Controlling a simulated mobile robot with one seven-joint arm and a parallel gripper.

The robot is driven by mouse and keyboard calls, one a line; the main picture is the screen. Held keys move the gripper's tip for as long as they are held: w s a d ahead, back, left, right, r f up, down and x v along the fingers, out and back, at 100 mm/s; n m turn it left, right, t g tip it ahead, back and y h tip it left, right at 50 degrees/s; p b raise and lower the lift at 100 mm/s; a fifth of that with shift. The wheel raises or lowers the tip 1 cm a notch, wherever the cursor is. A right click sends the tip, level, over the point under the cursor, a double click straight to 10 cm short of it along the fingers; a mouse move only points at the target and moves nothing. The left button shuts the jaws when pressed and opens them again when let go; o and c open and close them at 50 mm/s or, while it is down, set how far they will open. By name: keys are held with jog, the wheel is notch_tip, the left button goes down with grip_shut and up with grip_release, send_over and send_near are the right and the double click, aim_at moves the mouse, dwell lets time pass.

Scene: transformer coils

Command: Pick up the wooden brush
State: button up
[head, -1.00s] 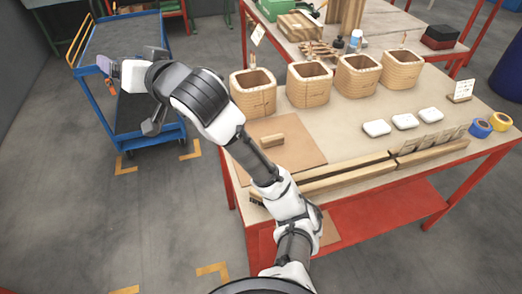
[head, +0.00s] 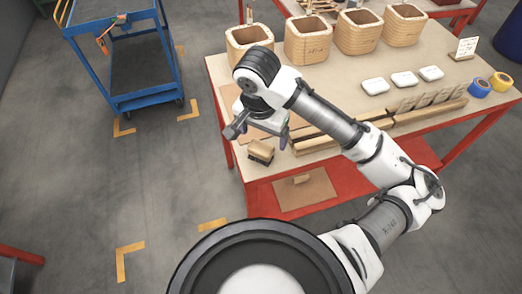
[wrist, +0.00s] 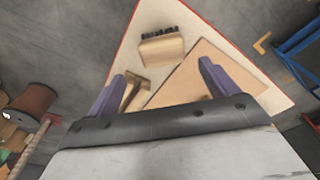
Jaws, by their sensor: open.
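The wooden brush (head: 261,150) has a pale wooden body and dark bristles. It lies at the front left corner of the workbench top. In the wrist view the brush (wrist: 162,49) lies beyond the fingertips, with its bristles towards the top of the picture. My gripper (wrist: 162,72) is open, with its purple fingers apart and nothing between them.
A brown board (wrist: 205,72) lies on the bench beside the brush. Long wooden bars (head: 318,143) run along the front edge. Wooden coil formers (head: 308,40) and white boxes (head: 404,78) stand farther back. A blue cart (head: 145,100) stands at the left.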

aim_at(261, 146)
notch_tip(261, 146, down, 2)
jog(key=shift+w+f, duration=0.1)
jog(key=shift+f, duration=0.1)
jog(key=shift+w+a+f+p, duration=0.15)
jog(key=shift+f+p, duration=0.4)
jog(key=shift+f, duration=2.1)
jog(key=shift+c, duration=0.4)
jog(key=c, duration=1.1)
jog(key=shift+r, duration=0.1)
notch_tip(261, 146, up, 20)
